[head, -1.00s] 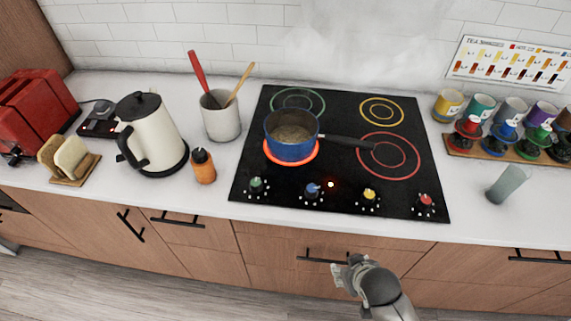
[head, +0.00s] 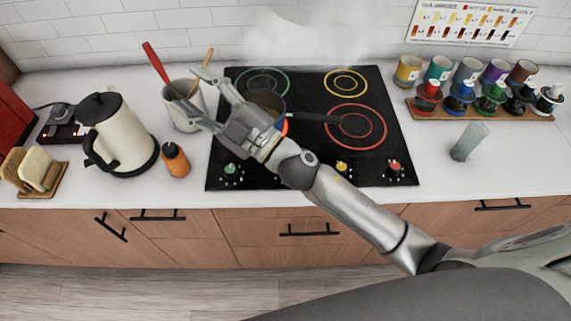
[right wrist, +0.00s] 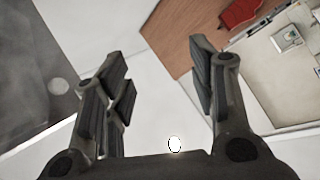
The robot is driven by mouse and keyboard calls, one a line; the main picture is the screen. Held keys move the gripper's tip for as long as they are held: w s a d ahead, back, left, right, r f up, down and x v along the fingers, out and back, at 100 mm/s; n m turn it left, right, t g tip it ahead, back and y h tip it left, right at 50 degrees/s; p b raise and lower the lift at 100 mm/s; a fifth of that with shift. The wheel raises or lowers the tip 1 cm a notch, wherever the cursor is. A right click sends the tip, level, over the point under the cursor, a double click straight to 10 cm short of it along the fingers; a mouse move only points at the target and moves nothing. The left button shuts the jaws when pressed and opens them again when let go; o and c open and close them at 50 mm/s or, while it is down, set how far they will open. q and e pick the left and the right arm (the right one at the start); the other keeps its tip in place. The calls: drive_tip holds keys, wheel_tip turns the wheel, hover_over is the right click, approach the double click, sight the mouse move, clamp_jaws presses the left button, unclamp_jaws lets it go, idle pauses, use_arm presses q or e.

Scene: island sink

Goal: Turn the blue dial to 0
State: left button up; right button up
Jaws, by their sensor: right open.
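The cooktop (head: 300,180) has a green dial (head: 230,168), a yellow dial (head: 341,167) and a red dial (head: 395,166) along its front edge. The blue dial is hidden behind my right wrist, between the green and yellow dials. My right gripper (head: 186,92) is open and empty. It reaches above the cooktop's left side, with its fingers pointing toward the utensil crock. In the right wrist view its spread fingers (right wrist: 160,75) hold nothing, and no dial shows there. My left gripper is not in view.
A blue pot (head: 266,98), partly hidden by my gripper, sits on a glowing burner, its handle (head: 318,118) pointing right. The utensil crock (head: 183,112), orange bottle (head: 174,160) and cream kettle (head: 122,138) stand left. A glass (head: 468,142) stands right.

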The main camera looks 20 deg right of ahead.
drive_tip(key=s+a+n+g+y, duration=0.5)
drive_tip(key=a+n+g, duration=0.2)
drive_tip(key=n+g, duration=0.25)
drive_tip(key=s+a+f+n+g+h, duration=0.25)
drive_tip(key=f+n+g+h, duration=0.25)
drive_tip(key=f+n+g, duration=0.35)
drive_tip(key=w+d+f+h, duration=0.2)
drive_tip(key=d+f+h, duration=0.6)
drive_tip(key=d+f, duration=0.3)
drive_tip(key=w+d+m+t+h+p, duration=0.1)
drive_tip(key=w+d+h, duration=0.2)
drive_tip(key=d, duration=0.4)
drive_tip(key=w+d+t+h, duration=0.15)
drive_tip(key=d+h, duration=0.25)
drive_tip(key=d, duration=0.4)
drive_tip(key=shift+g, duration=0.45)
drive_tip(key=f+p, duration=0.1)
drive_tip(key=f, duration=0.2)
drive_tip(key=f+p, duration=0.1)
drive_tip(key=f, duration=0.2)
drive_tip(key=f+p, duration=0.1)
drive_tip(key=f, duration=0.2)
drive_tip(key=shift+w+a+f+p, duration=0.25)
drive_tip(key=shift+f+p, duration=0.05)
drive_tip(key=shift+f, duration=0.1)
